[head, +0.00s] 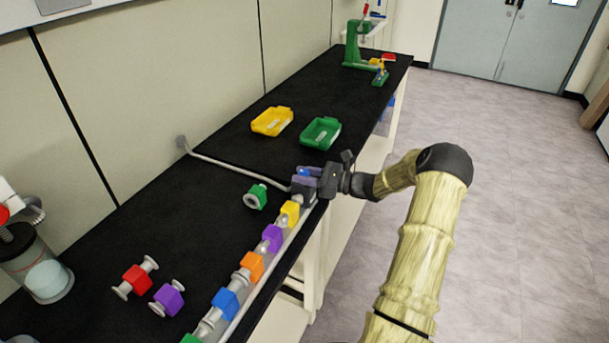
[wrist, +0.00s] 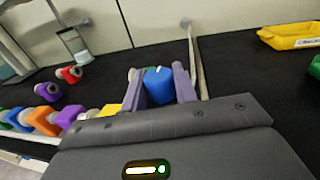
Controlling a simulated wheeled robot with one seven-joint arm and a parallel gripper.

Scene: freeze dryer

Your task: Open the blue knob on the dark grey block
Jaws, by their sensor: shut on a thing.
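The blue knob (wrist: 158,86) sits between the two purple fingers of my gripper (wrist: 159,83) in the wrist view. It has a white mark on top. In the head view my gripper (head: 308,172) is at the far end of the row of coloured blocks, shut on the knob (head: 303,172), of which only a little shows. The dark grey block (head: 304,190) shows just below the gripper, at the bench's front edge. In the wrist view the block is hidden behind the gripper body.
A row of coloured blocks, including a yellow one (head: 290,212), runs along the front edge. A grey pipe (head: 235,168) reaches the dark grey block from the wall. A loose green piece (head: 256,197), a yellow tray (head: 272,121) and a green tray (head: 321,133) are nearby on the black bench.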

